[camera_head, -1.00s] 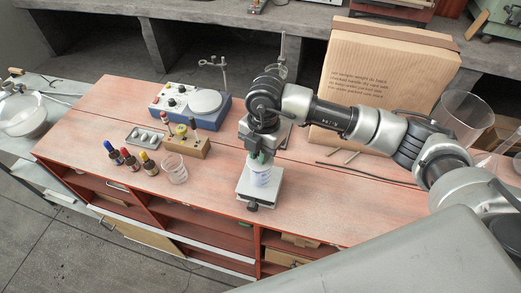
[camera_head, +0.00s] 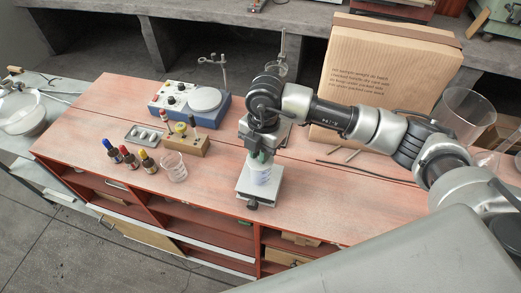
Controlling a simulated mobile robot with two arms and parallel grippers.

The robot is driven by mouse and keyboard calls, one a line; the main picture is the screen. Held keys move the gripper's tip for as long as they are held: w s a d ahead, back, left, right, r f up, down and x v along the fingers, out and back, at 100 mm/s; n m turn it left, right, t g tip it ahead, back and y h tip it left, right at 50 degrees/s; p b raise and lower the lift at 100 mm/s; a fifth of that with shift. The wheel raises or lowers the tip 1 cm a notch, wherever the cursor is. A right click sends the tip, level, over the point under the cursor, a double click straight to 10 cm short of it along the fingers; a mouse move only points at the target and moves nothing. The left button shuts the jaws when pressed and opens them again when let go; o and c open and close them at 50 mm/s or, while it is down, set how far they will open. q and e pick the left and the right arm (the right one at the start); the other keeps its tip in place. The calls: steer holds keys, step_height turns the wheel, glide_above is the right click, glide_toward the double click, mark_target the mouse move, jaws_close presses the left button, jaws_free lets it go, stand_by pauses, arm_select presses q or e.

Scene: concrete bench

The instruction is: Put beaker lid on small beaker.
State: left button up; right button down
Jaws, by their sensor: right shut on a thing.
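A small clear glass vessel (camera_head: 260,176), which looks like the small beaker, stands upright on the pale platform of a small stand (camera_head: 258,193). My right gripper (camera_head: 260,157) points down directly over it and is shut. The gripper's tips and wrist hide most of what they hold; it appears to be the beaker lid at the vessel's mouth. I cannot tell whether the lid touches the rim. Another clear beaker (camera_head: 174,168) stands open on the bench to the left. My left gripper is not in view.
Left on the red-brown bench (camera_head: 330,200) are several dropper bottles (camera_head: 130,158), a wooden block with vials (camera_head: 188,143), a grey tray (camera_head: 144,136) and a stirrer (camera_head: 190,102). A cardboard box (camera_head: 380,75) stands behind my right arm. A large beaker (camera_head: 466,112) is at right.

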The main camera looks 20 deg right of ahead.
steer(key=shift+f, duration=0.1)
steer(key=c, duration=1)
jaws_free()
steer(key=shift+o, duration=0.4)
steer(key=o, duration=0.3)
steer(key=shift+r+p, duration=2.45)
steer(key=shift+r, duration=1.1)
